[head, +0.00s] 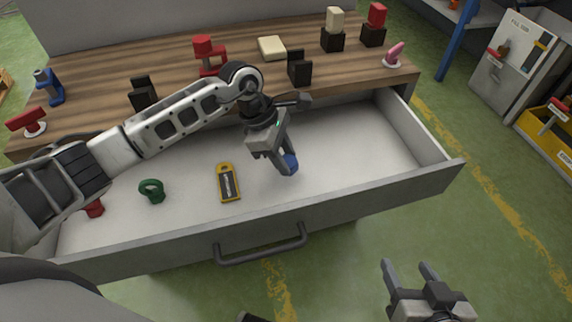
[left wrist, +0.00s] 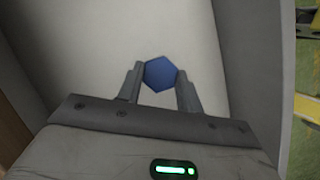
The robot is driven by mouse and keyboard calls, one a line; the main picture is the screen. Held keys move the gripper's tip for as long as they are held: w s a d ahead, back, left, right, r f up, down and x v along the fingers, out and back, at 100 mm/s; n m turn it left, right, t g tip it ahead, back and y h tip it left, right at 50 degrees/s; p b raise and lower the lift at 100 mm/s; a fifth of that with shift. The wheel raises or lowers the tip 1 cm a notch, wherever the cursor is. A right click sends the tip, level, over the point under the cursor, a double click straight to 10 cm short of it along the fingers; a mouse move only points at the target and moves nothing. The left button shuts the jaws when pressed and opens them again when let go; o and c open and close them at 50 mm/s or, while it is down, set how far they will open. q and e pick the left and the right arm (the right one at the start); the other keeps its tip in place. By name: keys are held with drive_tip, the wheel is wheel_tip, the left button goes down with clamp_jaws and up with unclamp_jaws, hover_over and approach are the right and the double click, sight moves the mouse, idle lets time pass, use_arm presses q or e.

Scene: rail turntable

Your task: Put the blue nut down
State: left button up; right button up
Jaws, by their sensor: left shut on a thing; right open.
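The blue nut (head: 291,163) is a blue hexagonal piece. It is between the fingertips of my left gripper (head: 285,165), which is shut on it. It also shows in the left wrist view (left wrist: 160,74) between the two fingers of my left gripper (left wrist: 160,82). The gripper points down inside the open drawer (head: 340,210). I cannot tell whether the nut touches the drawer floor. My right gripper (head: 408,268) is open and empty at the lower right, outside the drawer, over the green floor.
The drawer also holds a yellow and black device (head: 228,183), a green ring-shaped piece (head: 152,190) and a red piece (head: 94,208). The drawer's right part is clear. Behind it, the wooden bench top (head: 170,75) carries several red, black and cream objects. A yellow bin (head: 550,138) stands right.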

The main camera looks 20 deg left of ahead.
use_arm(q)
drive_tip(key=shift+w+d+f, duration=0.15)
drive_tip(key=shift+w+f, duration=0.05)
drive_tip(key=shift+f, duration=0.1)
wheel_tip(320, 180, down, 3)
drive_tip(key=shift+f+b, duration=0.25)
drive_tip(key=shift+b, duration=0.05)
drive_tip(key=o, duration=1.1)
drive_tip(key=shift+r, duration=0.1)
